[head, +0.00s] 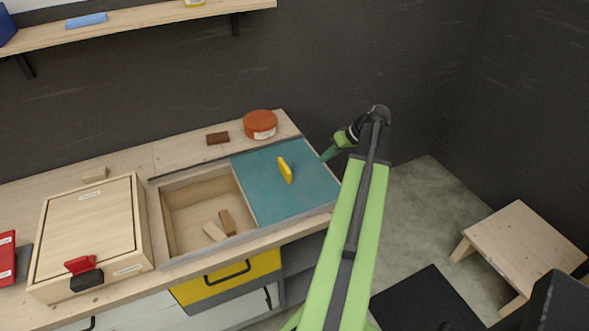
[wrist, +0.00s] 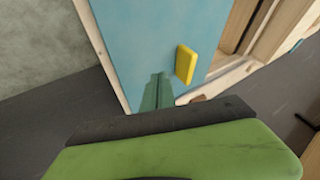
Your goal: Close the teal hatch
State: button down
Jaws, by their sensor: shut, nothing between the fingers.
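The teal hatch (head: 284,184) is a flat sliding panel with an upright yellow handle (head: 285,170). It lies over the right part of a framed opening in the counter, and the left part of the opening (head: 190,195) is uncovered. My gripper (head: 326,156) is shut and empty at the right back edge of the hatch. In the wrist view, the shut green fingers (wrist: 157,92) appear over or against the teal panel (wrist: 150,40), beside the yellow handle (wrist: 185,64). I cannot tell whether they touch the panel.
Two wooden blocks (head: 220,225) lie inside the open compartment. A wooden box with a red latch (head: 90,235) stands left of it. An orange round tin (head: 260,123) and a brown block (head: 217,138) sit behind the hatch. A wooden stool (head: 520,250) stands right.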

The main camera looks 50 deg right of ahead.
jog(key=b, duration=0.8)
send_near(298, 180)
jog(key=w+f, duration=0.2)
jog(key=f, duration=0.1)
jog(key=w+f, duration=0.1)
jog(key=f, duration=0.1)
jog(key=shift+w+d, duration=0.4)
jog(key=a, duration=0.2)
jog(key=w+a, duration=0.1)
jog(key=shift+w+a+r, duration=0.15)
jog(key=shift+r, duration=0.2)
jog(key=shift+w+a, duration=0.15)
jog(key=shift+a, duration=0.1)
